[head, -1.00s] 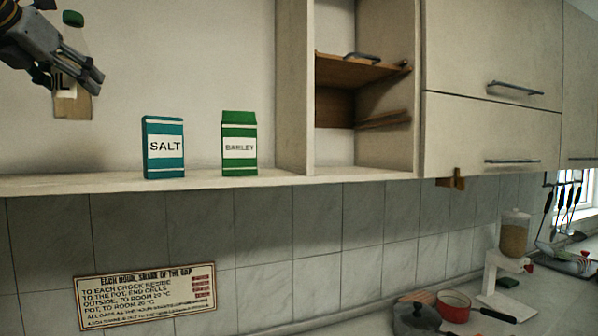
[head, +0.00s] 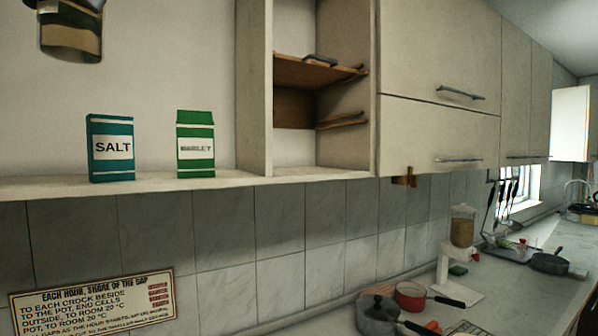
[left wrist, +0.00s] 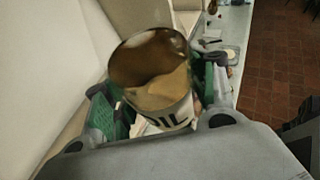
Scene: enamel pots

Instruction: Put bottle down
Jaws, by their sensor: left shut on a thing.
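My left gripper (left wrist: 158,100) is shut on the bottle (left wrist: 152,70), with a grey finger and green parts on each side. The bottle is see-through, with brownish contents and a white label with dark letters ending in "IL". In the head view only the lower part of the bottle (head: 70,38) shows, at the top left corner, above the shelf (head: 230,180) and apart from it. The rest of the bottle is cut off by the picture edge, and my left gripper is not clearly visible there. My right gripper is in neither view.
A teal salt box (head: 111,148) and a green barley box (head: 196,144) stand on the shelf. The shelf is bare left of the salt box. An open cubby (head: 296,110) and closed cabinets (head: 440,60) are to the right. Pots (head: 378,312) stand on the counter below.

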